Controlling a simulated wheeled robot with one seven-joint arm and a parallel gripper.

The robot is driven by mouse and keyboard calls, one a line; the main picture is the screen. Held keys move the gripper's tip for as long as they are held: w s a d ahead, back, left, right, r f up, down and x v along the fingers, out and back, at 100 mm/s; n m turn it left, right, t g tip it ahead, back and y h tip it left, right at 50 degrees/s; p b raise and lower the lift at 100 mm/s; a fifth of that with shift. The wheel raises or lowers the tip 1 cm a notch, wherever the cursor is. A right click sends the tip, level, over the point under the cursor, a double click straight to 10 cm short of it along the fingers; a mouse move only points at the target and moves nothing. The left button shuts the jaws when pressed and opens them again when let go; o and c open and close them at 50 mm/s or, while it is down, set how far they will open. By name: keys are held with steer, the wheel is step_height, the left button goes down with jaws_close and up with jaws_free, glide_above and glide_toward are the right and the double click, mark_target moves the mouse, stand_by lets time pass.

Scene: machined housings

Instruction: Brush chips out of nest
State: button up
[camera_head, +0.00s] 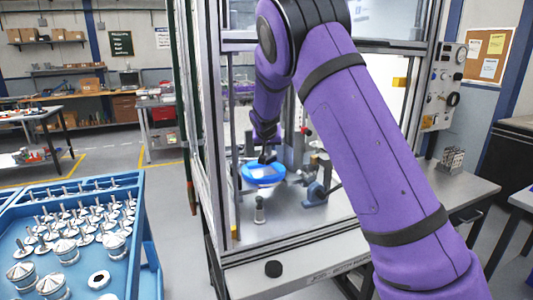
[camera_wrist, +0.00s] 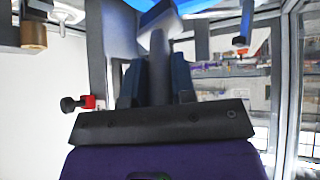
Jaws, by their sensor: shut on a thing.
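My gripper (camera_head: 267,156) is inside the machine enclosure, at the end of my purple arm. In the wrist view my gripper (camera_wrist: 157,76) is shut on a grey handle, apparently the brush (camera_wrist: 158,48). A broader pale grey part lies beyond the handle. A round blue piece with a pale middle, possibly the nest (camera_head: 250,177), is directly below the gripper in the head view. Blue also shows at the top edge of the wrist view (camera_wrist: 165,8). I cannot tell whether the brush touches it. No chips can be made out.
The enclosure's frame post (camera_head: 211,130) stands left of my arm. A small grey post (camera_head: 260,210) and a blue-grey clamp-like part (camera_head: 318,191) stand near the blue piece. A blue cart (camera_head: 150,255) with several metal parts is at the left.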

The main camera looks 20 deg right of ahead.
steer(key=shift+r, duration=1.85)
